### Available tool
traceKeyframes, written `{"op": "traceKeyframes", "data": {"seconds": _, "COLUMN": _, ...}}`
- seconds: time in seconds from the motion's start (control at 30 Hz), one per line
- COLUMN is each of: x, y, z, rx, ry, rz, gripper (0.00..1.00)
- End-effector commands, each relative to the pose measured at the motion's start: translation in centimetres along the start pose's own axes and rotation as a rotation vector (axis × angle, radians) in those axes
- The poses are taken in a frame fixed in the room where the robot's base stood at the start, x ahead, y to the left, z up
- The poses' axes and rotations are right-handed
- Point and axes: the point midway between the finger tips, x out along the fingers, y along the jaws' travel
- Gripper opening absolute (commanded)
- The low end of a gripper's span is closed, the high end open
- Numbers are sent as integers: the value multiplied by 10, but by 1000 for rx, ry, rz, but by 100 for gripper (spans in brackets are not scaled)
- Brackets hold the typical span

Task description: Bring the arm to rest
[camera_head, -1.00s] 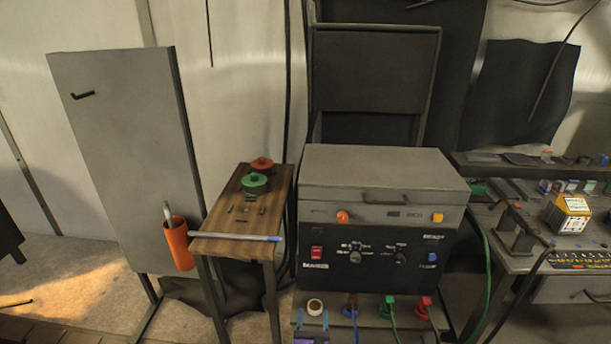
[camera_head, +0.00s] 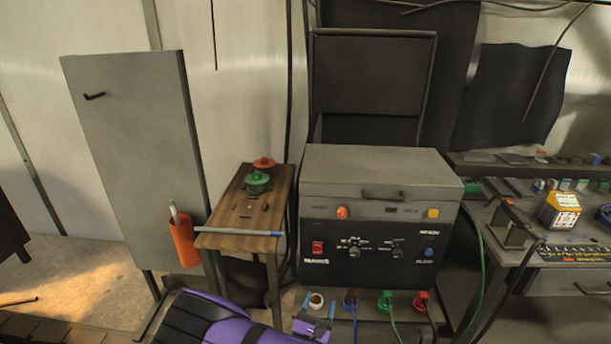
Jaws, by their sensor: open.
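My arm (camera_head: 215,322), purple and black, reaches in from the bottom edge, left of centre. My gripper (camera_head: 318,308) is at its right end, low in the picture in front of the welding machine's base. Its two bluish fingers are apart, and I see nothing held between them. A white round socket with a brown centre (camera_head: 316,299) shows just at the fingertips; I cannot tell whether they touch it. The rest of the arm is cut off by the frame.
The grey and black machine (camera_head: 375,245) stands behind the gripper, with coloured plugs and cables (camera_head: 388,302) to the right. A workbench (camera_head: 500,268) is at right.

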Motion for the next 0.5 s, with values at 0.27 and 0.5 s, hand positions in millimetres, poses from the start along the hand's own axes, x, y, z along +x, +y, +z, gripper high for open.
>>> {"op": "traceKeyframes", "data": {"seconds": 0.27, "x": 47, "y": -13, "z": 55, "rx": 75, "ry": 14, "rz": -304, "gripper": 62}}
{"op": "traceKeyframes", "data": {"seconds": 0.5, "x": 86, "y": -38, "z": 113, "rx": 164, "ry": 42, "rz": -615, "gripper": 62}}
